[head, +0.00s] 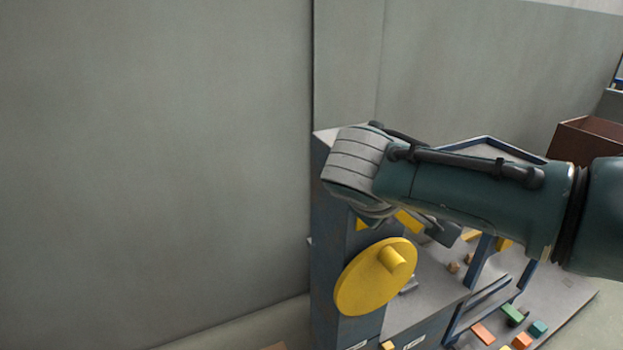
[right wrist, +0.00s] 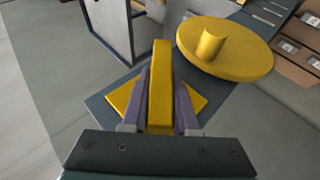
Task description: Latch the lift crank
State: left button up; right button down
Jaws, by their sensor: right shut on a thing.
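The lift crank is a yellow disc (head: 362,285) with a round knob (head: 392,258), on the front of a dark blue-grey cabinet. The disc also shows in the right wrist view (right wrist: 248,58), at the upper right. My right gripper (right wrist: 162,88) is shut on an upright yellow bar (right wrist: 161,58) beside the disc. A yellow plate (right wrist: 199,103) lies behind and below the bar. In the head view my right wrist hides most of the gripper and the bar; yellow pieces (head: 408,221) show under it. The knob is free of the gripper. My left gripper is out of view.
A grey worktop to the right holds coloured blocks (head: 483,334) and blue frames (head: 480,266). A brown box (head: 590,142) stands at the far right. Plain grey wall panels (head: 160,150) fill the left and back. Space left of the cabinet looks clear.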

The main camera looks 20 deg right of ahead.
jog(key=h+b, duration=0.2)
jog(key=b, duration=0.1)
jog(key=n+t+h+b, duration=0.1)
jog(key=h+b, duration=0.1)
jog(key=b, duration=0.1)
jog(key=n+h+b, duration=0.1)
jog(key=h+b, duration=0.1)
jog(key=b, duration=0.1)
jog(key=shift+f+t+h, duration=0.35)
jog(key=shift+t+h, duration=0.05)
jog(key=shift+r+n+t+h+b, duration=0.35)
jog(key=shift+h+b, duration=0.45)
jog(key=shift+b, duration=0.55)
jog(key=c, duration=0.7)
grip_release()
jog(key=v, duration=1)
